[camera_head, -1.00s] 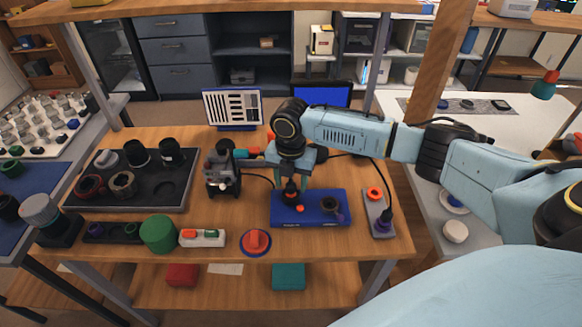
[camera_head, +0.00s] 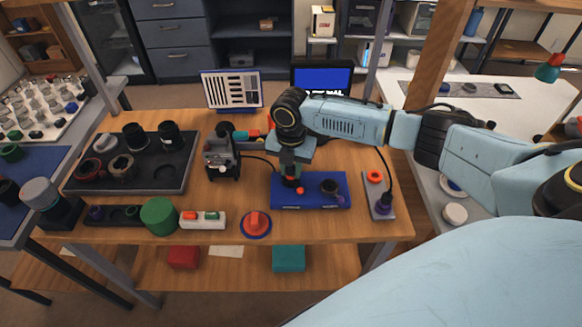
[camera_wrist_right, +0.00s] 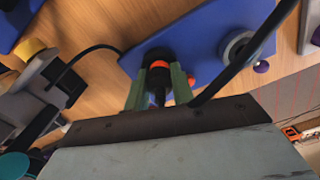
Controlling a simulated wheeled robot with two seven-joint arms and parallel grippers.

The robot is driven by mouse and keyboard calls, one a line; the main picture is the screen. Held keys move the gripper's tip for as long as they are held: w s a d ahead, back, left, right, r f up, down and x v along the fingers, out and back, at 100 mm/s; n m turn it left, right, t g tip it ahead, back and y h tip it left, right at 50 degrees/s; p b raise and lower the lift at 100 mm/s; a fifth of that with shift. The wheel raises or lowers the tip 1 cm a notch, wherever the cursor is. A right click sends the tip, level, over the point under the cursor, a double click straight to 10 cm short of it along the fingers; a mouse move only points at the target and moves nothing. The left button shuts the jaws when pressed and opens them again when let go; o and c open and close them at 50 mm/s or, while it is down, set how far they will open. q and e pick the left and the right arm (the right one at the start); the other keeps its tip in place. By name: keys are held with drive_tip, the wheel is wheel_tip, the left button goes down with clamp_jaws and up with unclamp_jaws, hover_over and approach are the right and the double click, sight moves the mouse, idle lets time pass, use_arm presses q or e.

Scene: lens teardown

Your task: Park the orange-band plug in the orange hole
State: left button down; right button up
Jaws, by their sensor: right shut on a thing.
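My right gripper (camera_head: 291,184) points down over the left part of the blue board (camera_head: 310,203). In the right wrist view its two green fingers (camera_wrist_right: 158,92) are shut on the black orange-band plug (camera_wrist_right: 159,66), whose orange band shows between them. The plug's lower end is at a dark round part of the board; I cannot tell whether it is seated or just above. The orange hole, an orange ring (camera_head: 375,176), is at the far end of the grey strip (camera_head: 380,192) to the right and is clear. My left gripper is out of view.
A purple plug (camera_head: 384,208) stands at the strip's near end, with a black cable rising behind. A dark ring (camera_head: 329,187) sits on the board's right side. A microscope (camera_head: 221,155) is left of the board, and a red button (camera_head: 256,222) is in front.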

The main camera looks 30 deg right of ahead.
clamp_jaws()
drive_tip(key=shift+r+p, duration=0.95)
drive_tip(key=shift+p, duration=0.2)
idle(0.6)
drive_tip(key=shift+r+p, duration=2.15)
drive_tip(key=shift+p, duration=0.25)
